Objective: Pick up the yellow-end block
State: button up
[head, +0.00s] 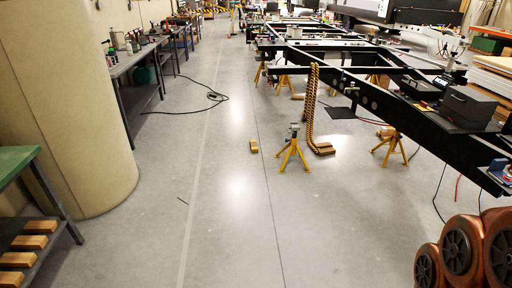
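A small tan block (254,146) with a yellowish tint lies alone on the grey floor near the middle of the head view, left of a yellow jack stand (293,150). It is too small to make out clearly whether one end is painted yellow. Another wooden block (325,151) lies on the floor at the foot of hanging yellow-and-black chains. Several wooden blocks (34,242) rest on the lower shelf of the bench at the left edge. My gripper is not in view.
The black chassis frame (375,98) stands on yellow stands at right. Brown rollers or wheels (461,252) fill the lower right corner. A beige column (75,110) and workbenches (132,60) line the left. The middle floor is mostly clear; a black cable (212,97) lies farther back.

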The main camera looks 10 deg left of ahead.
aim_at(253, 143)
jog(key=u, duration=0.35)
jog(key=i, duration=2.15)
jog(key=u, duration=0.7)
jog(key=i, duration=1.8)
jog(key=u, duration=0.2)
jog(key=i, duration=1.8)
jog(key=z, duration=0.05)
